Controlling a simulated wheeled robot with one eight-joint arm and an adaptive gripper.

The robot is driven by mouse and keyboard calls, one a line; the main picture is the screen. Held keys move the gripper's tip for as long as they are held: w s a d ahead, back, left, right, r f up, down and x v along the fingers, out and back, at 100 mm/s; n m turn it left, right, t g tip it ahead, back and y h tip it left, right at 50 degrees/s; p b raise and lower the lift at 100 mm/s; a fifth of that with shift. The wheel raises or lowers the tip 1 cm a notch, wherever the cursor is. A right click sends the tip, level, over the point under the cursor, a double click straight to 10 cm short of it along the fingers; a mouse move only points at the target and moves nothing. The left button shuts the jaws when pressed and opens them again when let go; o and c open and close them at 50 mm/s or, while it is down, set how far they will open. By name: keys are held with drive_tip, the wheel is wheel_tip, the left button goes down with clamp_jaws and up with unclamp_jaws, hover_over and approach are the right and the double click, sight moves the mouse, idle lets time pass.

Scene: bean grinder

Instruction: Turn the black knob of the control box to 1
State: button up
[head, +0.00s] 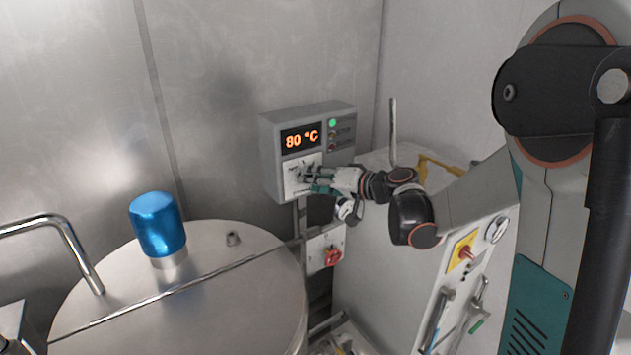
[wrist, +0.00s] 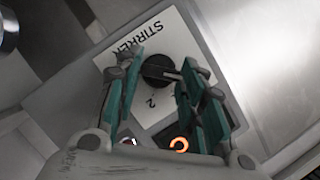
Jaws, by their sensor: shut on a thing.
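The grey control box (head: 270,155) is on the metal wall in the head view, with an orange "80 °C" display. In the wrist view its white plate (wrist: 182,30) reads upside down, with the word "STIRRER" and a figure 2. The black knob (wrist: 156,67) sits on this plate; a light pointer line on it points to the right of the picture. My gripper (head: 308,177) reaches the box from the right. Its green fingers (wrist: 162,70) are on both sides of the knob and shut on it. The figure 1 cannot be made out.
A green lamp (head: 332,122) and small buttons are on the box's right side. Below is a red switch (head: 333,256). A steel vessel (head: 215,290) with a blue cap (head: 158,224) stands at left. A white cabinet (head: 375,260) stands under my arm.

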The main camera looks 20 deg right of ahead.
drive_tip(key=shift+f, duration=0.1)
drive_tip(key=shift+d+f+m+t+y+b, duration=0.1)
drive_tip(key=shift+m+t+y+b, duration=0.15)
drive_tip(key=shift+m+y+b, duration=0.55)
drive_tip(key=shift+f+m+t+y+b, duration=0.1)
drive_tip(key=shift+m+t+y+b, duration=0.15)
drive_tip(key=shift+m+b, duration=1.05)
drive_tip(key=shift+d+f+m+t+y+b, duration=0.15)
drive_tip(key=shift+m+y+b, duration=0.45)
drive_tip(key=shift+m, duration=0.8)
drive_tip(key=shift+a, duration=0.1)
drive_tip(key=o, duration=1)
drive_tip(key=shift+o, duration=0.2)
drive_tip(key=shift+r, duration=0.1)
drive_tip(key=v, duration=1.2)
